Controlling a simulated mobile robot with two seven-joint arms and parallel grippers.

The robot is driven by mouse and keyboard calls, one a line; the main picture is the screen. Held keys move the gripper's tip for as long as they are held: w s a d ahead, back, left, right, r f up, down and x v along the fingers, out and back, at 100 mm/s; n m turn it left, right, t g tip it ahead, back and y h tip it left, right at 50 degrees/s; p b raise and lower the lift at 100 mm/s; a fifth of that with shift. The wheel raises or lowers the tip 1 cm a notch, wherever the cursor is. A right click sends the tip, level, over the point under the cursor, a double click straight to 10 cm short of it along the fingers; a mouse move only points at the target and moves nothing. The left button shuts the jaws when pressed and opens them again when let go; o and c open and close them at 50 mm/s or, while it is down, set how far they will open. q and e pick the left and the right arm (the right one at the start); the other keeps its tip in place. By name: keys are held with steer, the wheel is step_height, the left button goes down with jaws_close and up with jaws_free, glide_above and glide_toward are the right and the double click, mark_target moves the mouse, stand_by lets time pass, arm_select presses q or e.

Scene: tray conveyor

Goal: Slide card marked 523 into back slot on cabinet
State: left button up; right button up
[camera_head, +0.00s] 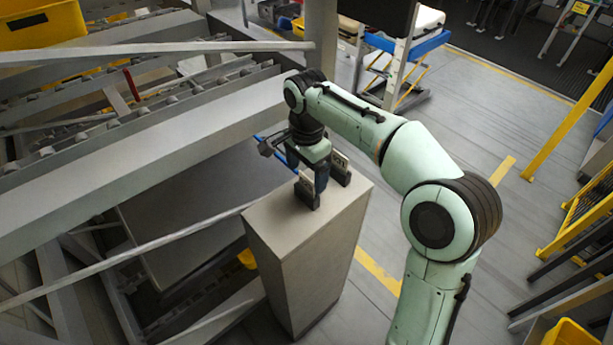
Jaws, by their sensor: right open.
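The grey cabinet (287,238) stands upright in the middle of the view. Two small black slot holders sit on its top: a front one (307,194) and a back one (342,178). A pale card (340,160) stands upright in the back holder. Another pale piece, perhaps a card (304,180), shows at the front holder. Their markings are too small to read. My right gripper (309,172) is open, pointing down over the cabinet top between and beside the holders. It partly hides them, and I cannot tell whether its fingers touch a card. My left gripper is not in view.
A grey conveyor frame (150,135) with rollers and slanting bars fills the left side, close to the cabinet. A yellow bin (40,25) sits at the top left. A blue-topped stand (408,45) is behind. Open floor (500,110) lies to the right.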

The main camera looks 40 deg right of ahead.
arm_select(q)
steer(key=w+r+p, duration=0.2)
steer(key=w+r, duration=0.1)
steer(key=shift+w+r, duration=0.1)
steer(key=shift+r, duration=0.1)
arm_select(e)
step_height(320, 180, up, 10)
